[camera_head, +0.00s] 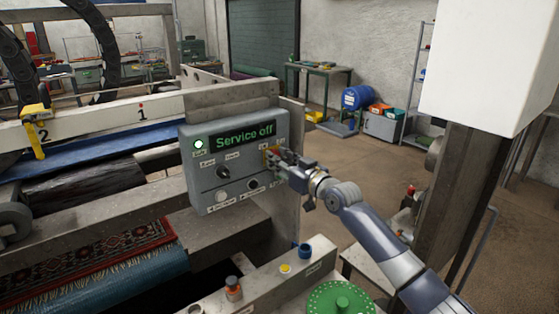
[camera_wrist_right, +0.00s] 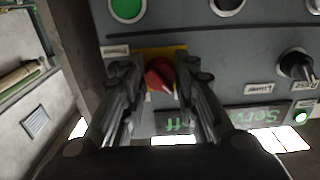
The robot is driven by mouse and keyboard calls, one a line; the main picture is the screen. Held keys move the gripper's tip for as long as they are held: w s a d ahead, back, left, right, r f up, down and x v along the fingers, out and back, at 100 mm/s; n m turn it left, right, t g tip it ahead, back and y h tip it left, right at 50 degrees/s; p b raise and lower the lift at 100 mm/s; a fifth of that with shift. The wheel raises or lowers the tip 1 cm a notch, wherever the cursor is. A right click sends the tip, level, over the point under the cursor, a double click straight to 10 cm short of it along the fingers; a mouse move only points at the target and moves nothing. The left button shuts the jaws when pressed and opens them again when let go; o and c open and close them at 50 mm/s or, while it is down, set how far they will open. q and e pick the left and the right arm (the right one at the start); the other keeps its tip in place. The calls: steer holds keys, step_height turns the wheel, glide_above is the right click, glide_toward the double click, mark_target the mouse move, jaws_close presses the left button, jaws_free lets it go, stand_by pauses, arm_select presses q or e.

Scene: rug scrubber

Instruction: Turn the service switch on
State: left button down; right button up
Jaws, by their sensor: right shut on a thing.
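The grey control box (camera_head: 206,178) stands in the middle of the head view. Its lit screen (camera_head: 244,136) reads "Service off" in green. At the box's right side, my right gripper (camera_head: 274,158) reaches in from the right and largely covers the switch there. In the right wrist view the box shows upside down, with a red rotary switch (camera_wrist_right: 159,74) on a yellow plate (camera_wrist_right: 170,53). The fingers of my right gripper stand on both sides of the red switch, shut on it. My left gripper is not in view.
Open floor lies behind at right.

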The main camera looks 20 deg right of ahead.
steer(key=shift+r+m+p, duration=0.1)
steer(key=shift+m+p, duration=2.25)
steer(key=shift+m, duration=5.55)
steer(key=o, duration=1.1)
steer(key=shift+s, duration=0.15)
steer(key=v, duration=1.1)
steer(key=shift+s+d, duration=0.1)
steer(key=shift+s, duration=0.3)
